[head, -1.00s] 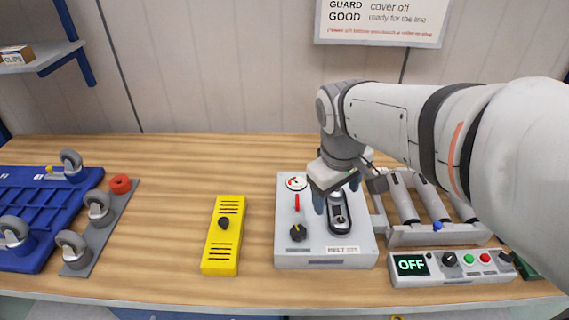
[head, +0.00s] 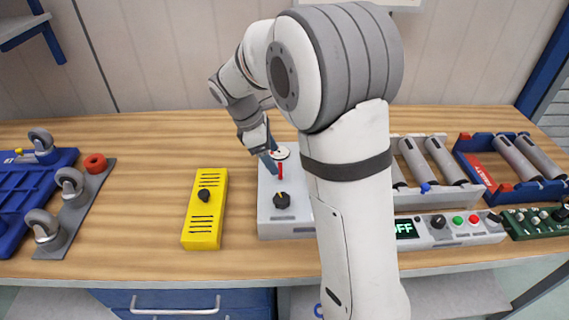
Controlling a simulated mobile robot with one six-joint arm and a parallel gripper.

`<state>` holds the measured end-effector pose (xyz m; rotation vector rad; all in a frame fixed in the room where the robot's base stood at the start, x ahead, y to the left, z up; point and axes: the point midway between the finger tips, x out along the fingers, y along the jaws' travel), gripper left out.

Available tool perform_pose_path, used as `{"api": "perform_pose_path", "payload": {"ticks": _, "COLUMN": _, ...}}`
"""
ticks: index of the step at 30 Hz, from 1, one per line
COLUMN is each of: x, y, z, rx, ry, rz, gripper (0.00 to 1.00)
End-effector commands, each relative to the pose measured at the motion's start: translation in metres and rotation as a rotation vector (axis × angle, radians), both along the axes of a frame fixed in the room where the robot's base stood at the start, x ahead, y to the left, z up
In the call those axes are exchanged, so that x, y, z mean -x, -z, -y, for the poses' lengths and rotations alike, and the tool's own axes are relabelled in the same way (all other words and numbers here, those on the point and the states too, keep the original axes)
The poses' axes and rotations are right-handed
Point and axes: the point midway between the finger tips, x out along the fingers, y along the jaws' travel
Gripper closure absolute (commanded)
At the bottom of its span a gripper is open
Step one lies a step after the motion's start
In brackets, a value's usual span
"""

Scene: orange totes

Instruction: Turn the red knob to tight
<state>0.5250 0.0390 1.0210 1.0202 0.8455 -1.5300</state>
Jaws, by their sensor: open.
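A pale grey box (head: 264,226) stands on the wooden bench. It bears a round white gauge (head: 281,152), a narrow upright red piece (head: 280,174) just below it, and a black knob (head: 282,200) near its front. The red piece looks like a slim handle or knob; its setting is too small to read. My gripper (head: 271,163) points down, open and empty, close by the gauge and just left of the red piece. I cannot tell whether it touches either. My own arm hides the right part of the box.
A yellow box (head: 206,228) with a black knob stands to the left. Further left are a red round part (head: 95,163), several casters and a blue tray (head: 12,208). A control panel (head: 440,231) and roller racks are on the right. Bare bench lies between casters and yellow box.

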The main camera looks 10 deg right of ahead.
Motion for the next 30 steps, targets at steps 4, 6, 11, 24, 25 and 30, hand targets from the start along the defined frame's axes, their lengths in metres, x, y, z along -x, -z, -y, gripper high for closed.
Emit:
{"api": "perform_pose_path", "payload": {"ticks": 4, "x": 0.002, "y": 0.022, "z": 0.01, "rx": 0.0, "ry": 0.002, "rz": -0.002, "gripper": 0.29}}
{"api": "perform_pose_path", "payload": {"ticks": 6, "x": 0.003, "y": 0.03, "z": 0.013, "rx": 0.001, "ry": 0.002, "rz": -0.003, "gripper": 0.29}}
{"api": "perform_pose_path", "payload": {"ticks": 11, "x": 0.003, "y": 0.039, "z": 0.017, "rx": -0.001, "ry": 0.002, "rz": 0.001, "gripper": 0.29}}
{"api": "perform_pose_path", "payload": {"ticks": 24, "x": 0.003, "y": 0.04, "z": 0.018, "rx": -0.001, "ry": 0.004, "rz": 0.002, "gripper": 0.44}}
{"api": "perform_pose_path", "payload": {"ticks": 25, "x": 0.003, "y": 0.04, "z": 0.018, "rx": -0.001, "ry": 0.004, "rz": 0.002, "gripper": 0.46}}
{"api": "perform_pose_path", "payload": {"ticks": 30, "x": 0.004, "y": 0.04, "z": 0.018, "rx": -0.001, "ry": 0.004, "rz": 0.001, "gripper": 0.6}}
